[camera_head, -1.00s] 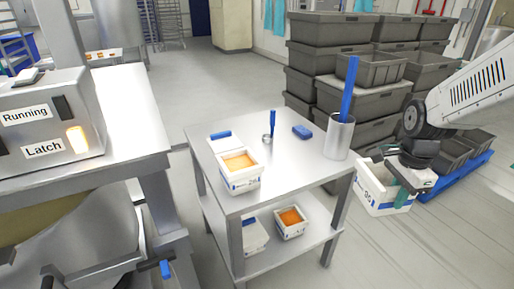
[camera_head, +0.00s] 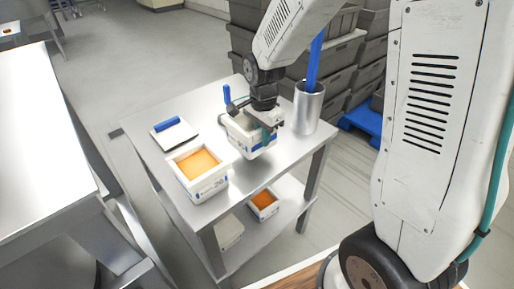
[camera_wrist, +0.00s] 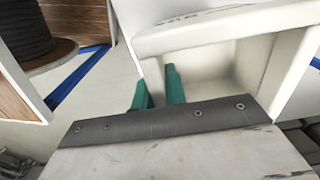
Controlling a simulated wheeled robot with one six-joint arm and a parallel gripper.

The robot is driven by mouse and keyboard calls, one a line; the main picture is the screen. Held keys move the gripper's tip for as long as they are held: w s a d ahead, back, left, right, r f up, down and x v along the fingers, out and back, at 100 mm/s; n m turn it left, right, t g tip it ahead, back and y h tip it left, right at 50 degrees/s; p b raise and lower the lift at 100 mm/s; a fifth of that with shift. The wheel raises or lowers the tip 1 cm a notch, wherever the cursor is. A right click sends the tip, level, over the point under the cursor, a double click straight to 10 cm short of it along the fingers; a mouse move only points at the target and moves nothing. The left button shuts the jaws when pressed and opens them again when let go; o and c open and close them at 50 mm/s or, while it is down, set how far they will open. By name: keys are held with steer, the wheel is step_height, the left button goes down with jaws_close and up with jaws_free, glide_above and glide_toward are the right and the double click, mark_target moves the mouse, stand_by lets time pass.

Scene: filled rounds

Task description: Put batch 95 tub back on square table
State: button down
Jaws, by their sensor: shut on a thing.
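A white tub with a blue band (camera_head: 240,140) is in my gripper (camera_head: 264,133), over the middle of the square table (camera_head: 262,177). The tub is upright; I cannot tell whether its base touches the tabletop. The number on its label is not legible. In the wrist view, the teal fingers of my gripper (camera_wrist: 158,88) are shut on the wall of the tub (camera_wrist: 225,65), whose visible inside looks empty. My gripper and arm hide part of the tub in the head view.
A tub with orange contents (camera_head: 211,187) stands left of the held tub. A white slab with a blue handle (camera_head: 178,138) lies behind it. A metal cylinder (camera_head: 307,108) holding a blue stick stands close right. The lower shelf holds another orange-filled tub (camera_head: 264,214). The table's front right is clear.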

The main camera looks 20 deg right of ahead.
mark_target(262, 153)
steer(key=shift+a+f, duration=0.2)
steer(key=shift+f, duration=2.25)
steer(key=shift+f, duration=0.1)
steer(key=c, duration=1.4)
jaws_free()
steer(key=shift+c, duration=0.2)
